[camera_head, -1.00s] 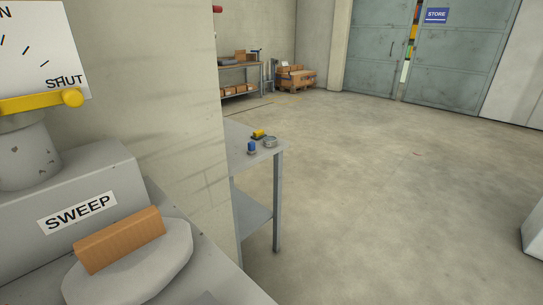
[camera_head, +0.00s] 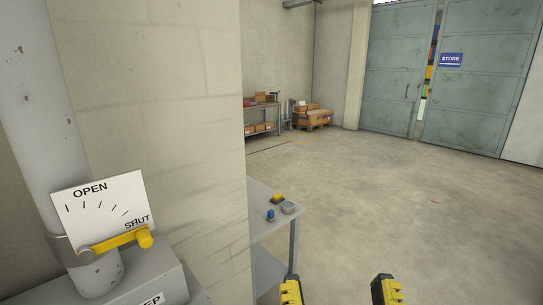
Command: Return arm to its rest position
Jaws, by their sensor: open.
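My gripper (camera_head: 337,290) shows at the bottom edge, right of centre. Its two yellow and black fingers stand apart with only bare floor seen between them, so it is open and empty. The rest of my arm is out of the picture. A yellow lever (camera_head: 120,242) on a grey pipe at the left lies along the SHUT end of its white OPEN/SHUT plate (camera_head: 100,208). The grey box (camera_head: 150,283) with the SWEEP label is partly cut off below. The orange-brown block and pale cloth are out of view.
A grey side table (camera_head: 270,228) by the wall end carries a blue-topped item (camera_head: 270,215), a round tin (camera_head: 288,208) and a yellow item (camera_head: 277,198). A shelf (camera_head: 263,117) and a pallet of boxes (camera_head: 313,117) stand far back. The floor (camera_head: 400,200) at right is clear.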

